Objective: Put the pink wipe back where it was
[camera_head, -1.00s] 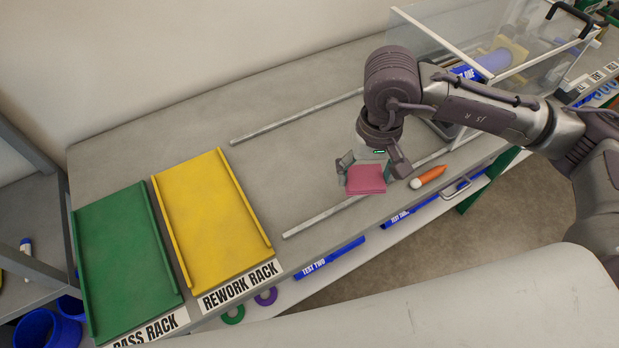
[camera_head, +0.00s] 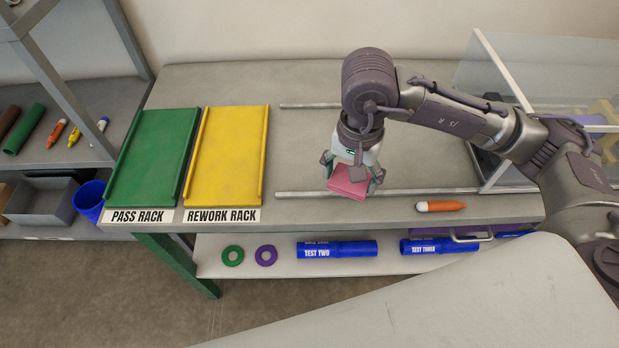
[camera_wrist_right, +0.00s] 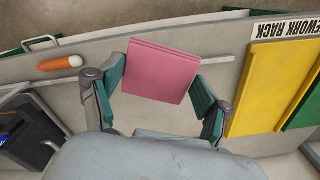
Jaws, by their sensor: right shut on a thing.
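The pink wipe (camera_head: 350,181) is a folded square pad. My right gripper (camera_head: 352,172) is shut on it and holds it over the grey bench top, near the front rail. In the right wrist view the wipe (camera_wrist_right: 162,71) sits between the two green-padded fingers of the gripper (camera_wrist_right: 160,92). The wipe looks slightly tilted in the head view. How far it is above the bench is hard to tell. My left gripper is not in view.
An orange marker (camera_head: 441,206) lies on the bench's front edge, right of the wipe. The yellow rework rack (camera_head: 226,155) and green pass rack (camera_head: 150,158) are at left. A clear guarded enclosure (camera_head: 535,90) stands at right. Bare bench (camera_head: 300,150) lies between.

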